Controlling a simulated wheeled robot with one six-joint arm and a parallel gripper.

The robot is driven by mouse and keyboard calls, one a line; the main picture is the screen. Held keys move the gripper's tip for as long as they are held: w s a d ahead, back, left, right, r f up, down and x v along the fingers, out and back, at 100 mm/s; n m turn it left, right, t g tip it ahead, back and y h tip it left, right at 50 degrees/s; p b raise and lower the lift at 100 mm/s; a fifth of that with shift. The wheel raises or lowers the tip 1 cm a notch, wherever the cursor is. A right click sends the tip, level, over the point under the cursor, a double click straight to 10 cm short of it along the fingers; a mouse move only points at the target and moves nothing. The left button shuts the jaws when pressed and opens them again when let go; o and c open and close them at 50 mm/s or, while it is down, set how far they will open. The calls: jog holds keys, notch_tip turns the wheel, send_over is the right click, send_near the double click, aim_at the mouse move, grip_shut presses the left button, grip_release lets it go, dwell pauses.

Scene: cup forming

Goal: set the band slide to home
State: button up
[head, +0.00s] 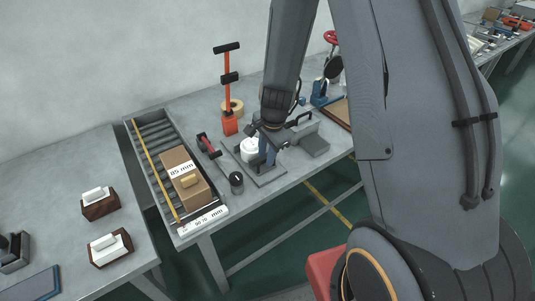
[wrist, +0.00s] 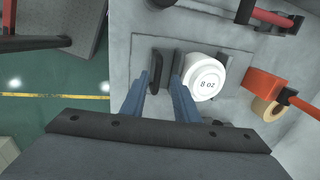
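My gripper (wrist: 160,95) points down over the forming station, its two blue fingers apart with a visible gap. A dark upright piece (wrist: 155,72), perhaps the band slide's handle, stands between the fingers without filling the gap. A second dark upright block (wrist: 177,62) is at the right fingertip, beside the white round form marked "8 oz" (wrist: 206,78); I cannot tell whether finger and block touch. In the head view my gripper (head: 266,153) is just right of the white form (head: 250,148), above the grey base plate (head: 268,179). The slide's home mark cannot be made out.
A roller conveyor (head: 147,134) with a cardboard box (head: 178,162) lies left of the station. A dark cup (head: 236,182) stands in front. An orange stand (head: 229,122), a tape roll (head: 236,104) and a grey machine (head: 309,137) are close behind and to the right.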

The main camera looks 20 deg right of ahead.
notch_tip(320, 180, up, 8)
jog(key=s, duration=0.1)
jog(key=shift+s+d+f, duration=0.2)
jog(key=shift+d, duration=0.1)
jog(key=shift+s, duration=0.1)
dwell(0.4)
jog(key=s+r+n+b, duration=0.2)
jog(key=s+n+b, duration=0.3)
jog(key=s+n, duration=0.8)
jog(key=shift+s+d+r+n+g+h+b, duration=0.3)
jog(key=shift+s+d+r+n, duration=0.05)
jog(key=shift+n, duration=0.35)
jog(key=shift+a, duration=0.1)
